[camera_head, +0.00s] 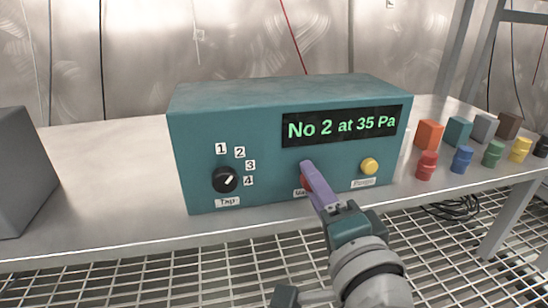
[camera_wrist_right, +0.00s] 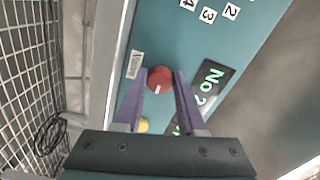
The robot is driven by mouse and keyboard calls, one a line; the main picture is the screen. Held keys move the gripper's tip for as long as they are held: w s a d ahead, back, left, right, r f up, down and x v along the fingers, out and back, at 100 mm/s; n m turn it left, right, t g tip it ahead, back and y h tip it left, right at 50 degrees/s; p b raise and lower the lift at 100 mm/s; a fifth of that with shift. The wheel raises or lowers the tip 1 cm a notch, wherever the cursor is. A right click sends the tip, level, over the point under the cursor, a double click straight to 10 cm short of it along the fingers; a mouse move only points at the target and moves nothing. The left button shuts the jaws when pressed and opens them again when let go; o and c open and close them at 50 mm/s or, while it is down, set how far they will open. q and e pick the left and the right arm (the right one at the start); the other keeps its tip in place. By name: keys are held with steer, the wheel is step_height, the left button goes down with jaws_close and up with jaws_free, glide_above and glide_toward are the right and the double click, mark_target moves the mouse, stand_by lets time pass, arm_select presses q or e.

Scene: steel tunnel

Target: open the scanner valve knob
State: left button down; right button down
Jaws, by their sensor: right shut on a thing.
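The teal scanner box (camera_head: 290,90) stands on the bench, its display reading "No 2 at 35 Pa". The red valve knob (camera_head: 304,183) is low on its front face, mostly hidden behind my fingers in the head view. In the right wrist view the round red knob (camera_wrist_right: 160,79) has a short white mark and sits between my purple fingertips. My right gripper (camera_head: 312,178) is shut on the knob; it also shows in the wrist view (camera_wrist_right: 159,83). The label below the knob is partly covered. My left gripper is not in view.
A black dial (camera_head: 225,180) marked 1 to 4 is left of the knob, and a yellow button (camera_head: 369,166) is right. A grey block (camera_head: 22,170) stands at the left. Several coloured blocks and knobs, including a red one (camera_head: 426,165), stand on the bench (camera_head: 110,215) at right.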

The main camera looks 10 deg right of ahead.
steer(key=shift+m, duration=0.4)
steer(key=c, duration=0.5)
jaws_free()
steer(key=s+p, duration=0.4)
steer(key=s, duration=0.6)
steer(key=shift+d, duration=0.15)
